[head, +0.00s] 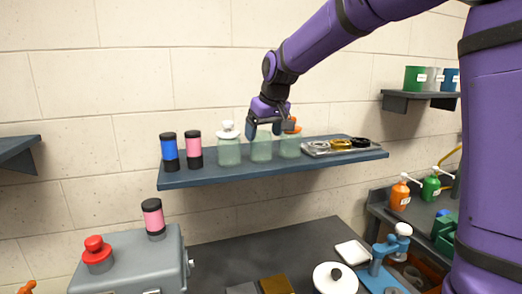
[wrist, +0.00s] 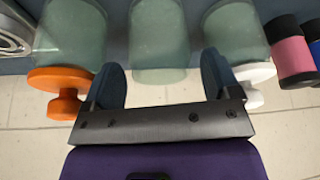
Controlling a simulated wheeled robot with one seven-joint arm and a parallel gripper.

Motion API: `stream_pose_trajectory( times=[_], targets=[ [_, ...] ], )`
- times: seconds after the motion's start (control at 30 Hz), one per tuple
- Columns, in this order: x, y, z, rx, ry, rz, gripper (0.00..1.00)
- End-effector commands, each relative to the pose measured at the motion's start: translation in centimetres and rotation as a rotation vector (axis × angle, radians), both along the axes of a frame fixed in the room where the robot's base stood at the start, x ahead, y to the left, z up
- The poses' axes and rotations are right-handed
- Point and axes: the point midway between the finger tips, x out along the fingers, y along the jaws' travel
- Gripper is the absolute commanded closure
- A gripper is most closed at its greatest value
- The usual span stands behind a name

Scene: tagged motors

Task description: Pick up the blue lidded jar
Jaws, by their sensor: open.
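Three pale green glass jars stand in a row on the wall shelf (head: 200,180). The left jar (head: 229,152) has a white lid, and the right jar (head: 291,147) has an orange lid. The middle jar (head: 261,150) has its lid hidden by my gripper, so I cannot see the lid's colour. My gripper (head: 266,130) is open at the top of the middle jar. In the wrist view, the middle jar (wrist: 157,40) shows between the two open fingers of my gripper (wrist: 161,70). I cannot tell whether the fingers touch it.
Blue (head: 169,151) and pink (head: 194,148) motors stand left of the jars. A metal tray (head: 318,150) with rings lies to the right. In the wrist view, the orange lid (wrist: 60,80) and white lid (wrist: 255,75) are close outside the fingers.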

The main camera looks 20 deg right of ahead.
Motion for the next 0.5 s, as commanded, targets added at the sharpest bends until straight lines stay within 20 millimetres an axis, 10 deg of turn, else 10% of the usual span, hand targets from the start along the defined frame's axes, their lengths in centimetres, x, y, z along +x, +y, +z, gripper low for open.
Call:
stream_pose_trajectory(
  times=[0.5],
  targets=[
    [1.4, 0.3, -3.2, 0.000, 0.001, 0.000, 0.24]
  ],
)
